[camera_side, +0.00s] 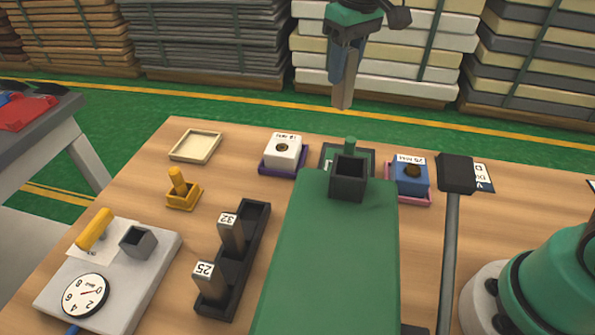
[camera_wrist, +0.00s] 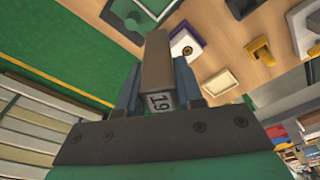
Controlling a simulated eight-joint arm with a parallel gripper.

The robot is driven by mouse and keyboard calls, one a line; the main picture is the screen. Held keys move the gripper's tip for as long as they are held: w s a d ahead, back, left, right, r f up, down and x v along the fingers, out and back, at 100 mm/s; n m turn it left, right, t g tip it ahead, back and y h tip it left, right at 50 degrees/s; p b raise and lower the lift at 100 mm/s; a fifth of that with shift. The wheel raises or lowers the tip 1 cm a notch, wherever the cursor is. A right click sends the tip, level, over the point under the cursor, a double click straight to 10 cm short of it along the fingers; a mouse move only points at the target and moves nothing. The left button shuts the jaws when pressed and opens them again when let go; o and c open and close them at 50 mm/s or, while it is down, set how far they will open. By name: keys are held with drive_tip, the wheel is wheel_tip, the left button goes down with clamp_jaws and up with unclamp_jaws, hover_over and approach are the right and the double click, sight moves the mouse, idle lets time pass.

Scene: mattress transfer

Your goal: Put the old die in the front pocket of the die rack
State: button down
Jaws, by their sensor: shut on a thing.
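My gripper (camera_side: 347,70) is raised above the far side of the table, shut on a brownish bar-shaped die (camera_side: 343,92). In the wrist view the die (camera_wrist: 157,65) lies between the fingers, its pale end face reading 19. The black die rack (camera_side: 242,262) stands on the table, well below and left of my gripper. A die marked 32 (camera_side: 232,235) and a die marked 25 (camera_side: 209,285) stand in it, the 25 nearer the side camera. The rack's far end pocket (camera_side: 256,216) looks empty. The dies partly hide the rack's inside.
A green machine with a black square socket (camera_side: 348,180) stands right of the rack. White (camera_side: 284,150) and blue (camera_side: 409,175) blocks sit on trays. A yellow stand (camera_side: 183,195), a cream tray (camera_side: 196,146), a grey gauge plate (camera_side: 150,262) and a black-headed mallet (camera_side: 457,174) are around.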

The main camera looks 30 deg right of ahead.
drive_tip(key=w+a+r+n, duration=0.1)
drive_tip(key=a+r+n, duration=0.2)
drive_tip(key=a, duration=0.5)
drive_tip(key=n, duration=0.4)
hover_over(252, 217)
drive_tip(key=shift+y, duration=0.4)
wheel_tip(252, 217, down, 17)
drive_tip(key=shift+r, duration=0.2)
drive_tip(key=shift+f, duration=0.25)
drive_tip(key=shift+f, duration=0.35)
drive_tip(key=c, duration=0.6)
unclamp_jaws()
drive_tip(key=shift+o, duration=0.2)
